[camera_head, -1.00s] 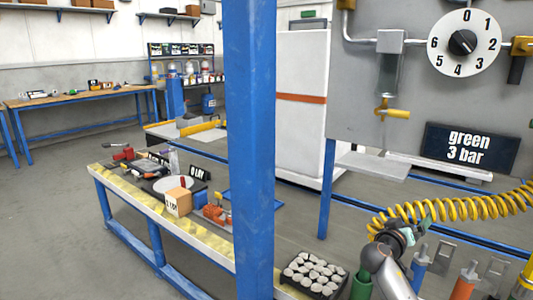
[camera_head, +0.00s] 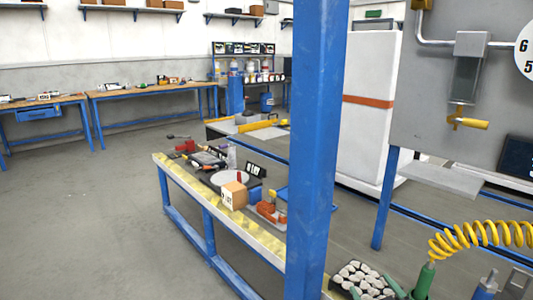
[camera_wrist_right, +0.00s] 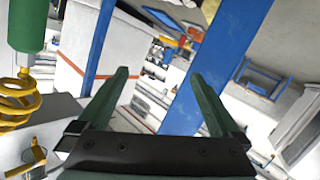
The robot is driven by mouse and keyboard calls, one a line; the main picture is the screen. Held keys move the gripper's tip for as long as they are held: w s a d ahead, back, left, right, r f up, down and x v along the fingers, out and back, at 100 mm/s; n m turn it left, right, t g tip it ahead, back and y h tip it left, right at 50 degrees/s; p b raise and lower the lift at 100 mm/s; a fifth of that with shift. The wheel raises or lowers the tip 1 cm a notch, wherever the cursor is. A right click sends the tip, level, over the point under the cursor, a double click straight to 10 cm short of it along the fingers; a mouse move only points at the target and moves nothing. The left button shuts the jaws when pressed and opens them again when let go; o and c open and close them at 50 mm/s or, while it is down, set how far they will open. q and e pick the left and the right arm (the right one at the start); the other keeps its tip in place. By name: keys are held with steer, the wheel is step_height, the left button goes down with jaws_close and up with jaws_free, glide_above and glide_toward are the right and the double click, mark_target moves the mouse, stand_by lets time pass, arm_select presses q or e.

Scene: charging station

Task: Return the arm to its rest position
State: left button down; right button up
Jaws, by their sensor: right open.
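The green handle (camera_wrist_right: 27,25) and the yellow coil (camera_wrist_right: 16,105) show at the left of that view, apart from the fingers. Most of my right arm is out of the head view. My left gripper is not in view.
A blue post (camera_head: 314,150) stands in the middle of the head view. A tray of white round pieces (camera_head: 362,276) lies close to my right gripper. A workbench (camera_head: 245,243) with a cardboard box (camera_head: 234,195) stands left of the post. The grey panel (camera_head: 430,110) is at the right. The floor at left is clear.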

steer(key=s+a+f+g+y, duration=0.1)
steer(key=s+a+f, duration=0.25)
steer(key=s, duration=0.45)
steer(key=s+a+f+g+y, duration=0.15)
steer(key=s+a, duration=0.25)
steer(key=s, duration=0.4)
steer(key=s+a+f+g+y, duration=0.1)
steer(key=s+a+f, duration=0.25)
steer(key=s, duration=0.45)
arm_select(q)
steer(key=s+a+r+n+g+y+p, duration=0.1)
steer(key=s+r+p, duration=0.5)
steer(key=p, duration=1.4)
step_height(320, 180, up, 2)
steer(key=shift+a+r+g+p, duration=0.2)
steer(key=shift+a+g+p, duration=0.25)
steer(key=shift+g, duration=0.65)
arm_select(e)
steer(key=s+d+r+m+g+h, duration=0.1)
steer(key=s+r+m+g, duration=0.1)
steer(key=s+r, duration=0.4)
step_height(320, 180, up, 3)
steer(key=shift+s+d+r+g+h, duration=0.15)
steer(key=shift+s+d+g+h, duration=0.15)
steer(key=shift+s+g+h, duration=0.1)
